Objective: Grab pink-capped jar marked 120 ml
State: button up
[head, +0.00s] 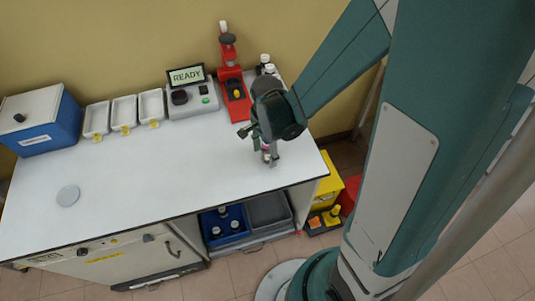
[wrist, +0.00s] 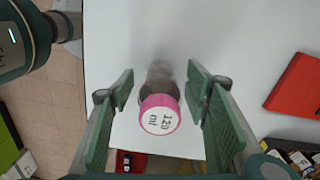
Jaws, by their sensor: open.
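The pink-capped jar (wrist: 160,114) is in the wrist view, with a white lid top marked "120 ml" and a darker body below it. It stands on the white bench top between the two green fingers of my gripper (wrist: 162,112). The fingers are open, with a gap on each side of the cap. In the head view my gripper (head: 268,156) points down near the right end of the bench. It hides most of the jar there, and only a bit of pink shows between the fingers.
A red device (head: 233,88) and a grey instrument (head: 192,98) reading "READY" stand at the back. Several white trays (head: 124,109) and a blue box (head: 50,125) are to the left. The middle of the bench (head: 160,165) is clear.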

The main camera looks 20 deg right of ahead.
jog(key=shift+f, duration=0.45)
dwell(0.3)
jog(key=c, duration=1)
jog(key=shift+r, duration=0.2)
jog(key=shift+c, duration=0.2)
jog(key=shift+r+p, duration=0.75)
jog(key=shift+r, duration=4.05)
